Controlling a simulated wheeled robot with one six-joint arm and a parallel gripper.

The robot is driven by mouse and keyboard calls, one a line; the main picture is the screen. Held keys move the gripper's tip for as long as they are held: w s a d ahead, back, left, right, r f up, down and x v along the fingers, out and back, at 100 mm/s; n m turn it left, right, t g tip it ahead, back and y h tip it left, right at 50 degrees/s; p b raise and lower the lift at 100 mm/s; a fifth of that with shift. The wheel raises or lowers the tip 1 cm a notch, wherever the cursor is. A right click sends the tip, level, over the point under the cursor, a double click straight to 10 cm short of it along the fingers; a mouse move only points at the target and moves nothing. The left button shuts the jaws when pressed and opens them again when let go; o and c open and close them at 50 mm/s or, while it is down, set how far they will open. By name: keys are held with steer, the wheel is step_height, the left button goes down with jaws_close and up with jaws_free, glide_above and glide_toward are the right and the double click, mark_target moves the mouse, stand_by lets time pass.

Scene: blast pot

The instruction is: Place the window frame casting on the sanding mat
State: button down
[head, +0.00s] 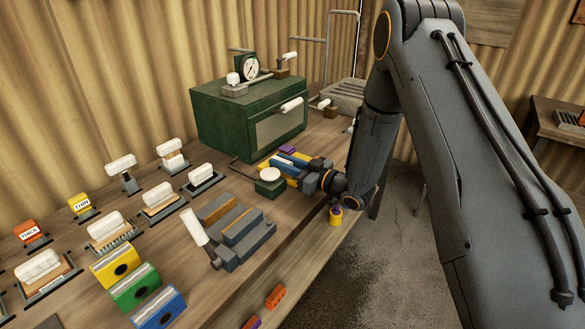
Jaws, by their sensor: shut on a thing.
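My gripper (308,174) is at the far right part of the bench, low over it and beside the green cabinet. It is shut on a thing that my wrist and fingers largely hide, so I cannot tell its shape. Yellow and blue pieces (282,166) and a small purple piece (287,150) show right by the fingers; I cannot tell whether they are held or lie on the bench. I cannot pick out the window frame casting or the sanding mat with certainty.
A green cabinet (225,125) with a gauge (250,67) stands behind. A green box with a round white top (270,180) is left of my gripper. A grey clamp fixture (235,230), white-handled tools and coloured blocks (135,287) crowd the wooden bench. Small orange pieces (275,296) lie by the front edge.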

steer(key=shift+w+r, duration=0.1)
steer(key=shift+r, duration=0.2)
